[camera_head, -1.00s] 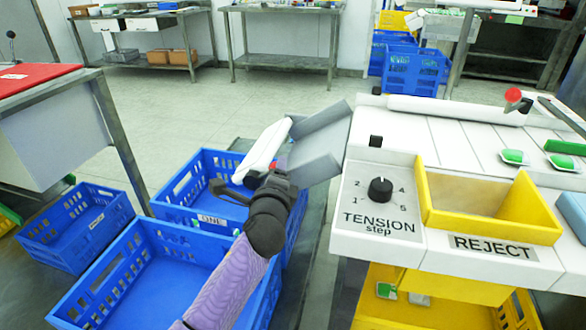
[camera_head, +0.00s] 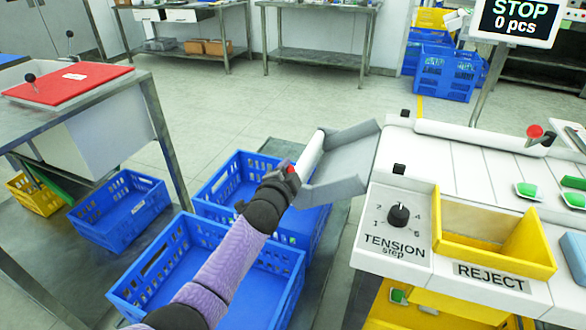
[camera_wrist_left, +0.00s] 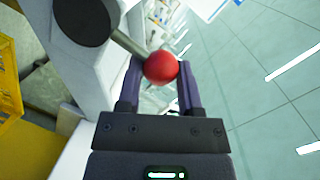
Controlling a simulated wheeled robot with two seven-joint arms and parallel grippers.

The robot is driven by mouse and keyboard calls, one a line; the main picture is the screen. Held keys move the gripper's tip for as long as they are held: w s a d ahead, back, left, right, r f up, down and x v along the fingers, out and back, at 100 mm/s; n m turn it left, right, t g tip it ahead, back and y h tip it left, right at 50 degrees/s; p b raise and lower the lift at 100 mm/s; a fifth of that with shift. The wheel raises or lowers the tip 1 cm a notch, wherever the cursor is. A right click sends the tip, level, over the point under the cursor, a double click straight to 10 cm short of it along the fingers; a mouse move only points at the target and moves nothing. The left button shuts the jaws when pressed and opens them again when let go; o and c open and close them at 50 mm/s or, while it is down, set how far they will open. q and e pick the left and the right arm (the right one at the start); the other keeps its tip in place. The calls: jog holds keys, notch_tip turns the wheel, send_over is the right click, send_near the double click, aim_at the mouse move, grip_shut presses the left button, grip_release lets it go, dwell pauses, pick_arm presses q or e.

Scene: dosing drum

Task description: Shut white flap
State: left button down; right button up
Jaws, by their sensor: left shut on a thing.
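The white flap (camera_head: 311,153) stands at the left edge of the grey chute (camera_head: 345,168), seen nearly edge-on in the head view. A red ball knob (camera_head: 291,169) sits at its near end, mostly covered by my gripper. In the left wrist view the red knob (camera_wrist_left: 160,67) lies between my two fingers, on a metal stem running to a dark round part (camera_wrist_left: 83,22). My left gripper (camera_head: 286,176) is shut on the knob. My right gripper is in neither view.
Blue crates (camera_head: 205,265) stand on the floor under the chute and my left arm. Right of the chute is the white machine with a tension dial (camera_head: 398,215) and a yellow reject bin (camera_head: 490,240). A table with a red board (camera_head: 70,83) stands at left.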

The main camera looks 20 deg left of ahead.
pick_arm(q)
jog(key=shift+a+n, duration=0.4)
jog(key=shift+f, duration=0.15)
jog(key=shift+s, duration=0.1)
jog(key=c, duration=0.7)
grip_release()
jog(key=o, duration=0.4)
jog(key=shift+a, duration=0.2)
jog(key=shift+o, duration=0.2)
jog(key=shift+p, duration=0.3)
jog(key=shift+d, duration=0.1)
